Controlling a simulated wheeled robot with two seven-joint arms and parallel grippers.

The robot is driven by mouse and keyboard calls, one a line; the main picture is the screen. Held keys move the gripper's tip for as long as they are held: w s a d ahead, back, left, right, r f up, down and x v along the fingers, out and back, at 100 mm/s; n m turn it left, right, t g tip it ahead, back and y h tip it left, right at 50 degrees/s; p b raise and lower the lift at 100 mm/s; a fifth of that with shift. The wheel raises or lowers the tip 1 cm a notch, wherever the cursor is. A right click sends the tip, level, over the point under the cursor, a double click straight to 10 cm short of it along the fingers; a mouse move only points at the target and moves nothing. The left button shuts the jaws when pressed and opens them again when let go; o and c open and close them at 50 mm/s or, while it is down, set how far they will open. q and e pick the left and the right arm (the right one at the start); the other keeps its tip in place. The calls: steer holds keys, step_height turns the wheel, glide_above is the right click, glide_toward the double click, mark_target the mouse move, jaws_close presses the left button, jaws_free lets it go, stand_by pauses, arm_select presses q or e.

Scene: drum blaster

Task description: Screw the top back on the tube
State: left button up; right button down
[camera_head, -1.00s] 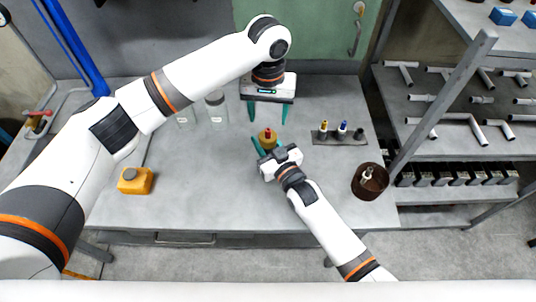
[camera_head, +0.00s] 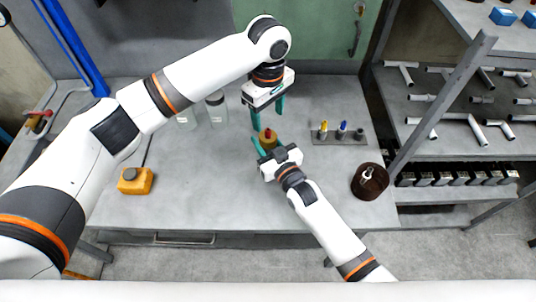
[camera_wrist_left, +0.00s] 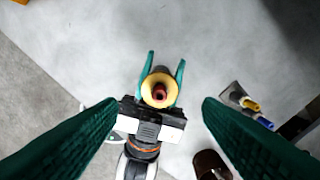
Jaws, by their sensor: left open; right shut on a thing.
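A brass-yellow round piece with a red tip (camera_head: 268,138) sits between the fingers of my right gripper (camera_head: 267,145), which is shut on it above the table. In the left wrist view the piece (camera_wrist_left: 150,82) looks like a yellow ring around a red centre; I cannot tell whether the red part is a separate top. My left gripper (camera_head: 268,115) is open and empty, pointing down just behind the held piece. In its wrist view, its two fingers are wide apart with the held piece centred ahead of them, apart from it.
A small dark rack (camera_head: 339,138) holds a yellow-topped and a blue-topped piece to the right. A brown round container (camera_head: 370,187) stands at the right table edge. Clear jars (camera_head: 217,109) stand behind left. A yellow box (camera_head: 135,181) sits left. The table's middle left is clear.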

mark_target(268, 129)
arm_select(q)
steer(key=shift+f, duration=4)
